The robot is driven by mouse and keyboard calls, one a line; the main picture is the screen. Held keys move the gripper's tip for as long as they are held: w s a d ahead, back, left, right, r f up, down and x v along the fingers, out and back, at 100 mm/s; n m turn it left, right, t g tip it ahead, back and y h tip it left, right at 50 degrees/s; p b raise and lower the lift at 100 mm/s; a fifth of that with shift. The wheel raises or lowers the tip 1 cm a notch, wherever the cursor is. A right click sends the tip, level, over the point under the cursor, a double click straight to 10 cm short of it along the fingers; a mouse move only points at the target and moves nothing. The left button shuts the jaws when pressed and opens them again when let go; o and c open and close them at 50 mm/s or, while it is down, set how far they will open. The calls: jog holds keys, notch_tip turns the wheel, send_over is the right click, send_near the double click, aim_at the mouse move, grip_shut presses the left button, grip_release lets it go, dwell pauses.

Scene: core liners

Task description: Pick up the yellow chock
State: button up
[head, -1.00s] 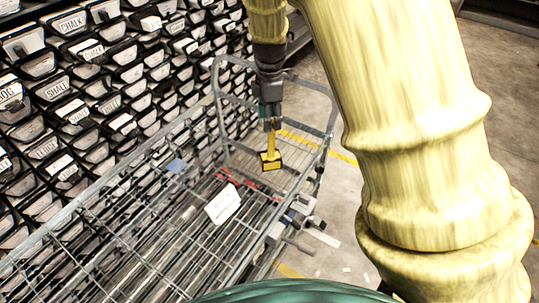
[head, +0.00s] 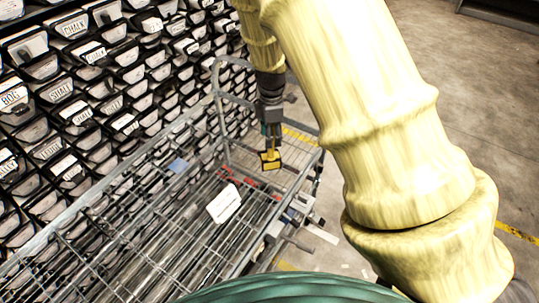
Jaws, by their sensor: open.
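The yellow chock (head: 270,164) has a dark-edged block at its lower end and a thin upright yellow part above it. It stands at the far end of the wire cart, in the middle of the head view. My gripper (head: 271,143) points down right over the chock, with its fingertips around or beside the upper yellow part. The jaws are open. The fingers are small and dark here, so I cannot tell whether they touch the chock. Much of the upright part is hidden by the gripper.
The wire cart (head: 60,237) has raised rails and holds long grey rods. A white card (head: 224,204), a blue piece (head: 178,165) and red pieces (head: 229,174) lie in it. A rack of labelled black trays (head: 130,75) stands close on the left. Bare floor (head: 475,110) lies right.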

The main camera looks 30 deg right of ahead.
grip_shut()
jog(key=shift+w+r, duration=0.1)
jog(key=shift+r, duration=0.05)
dwell(0.5)
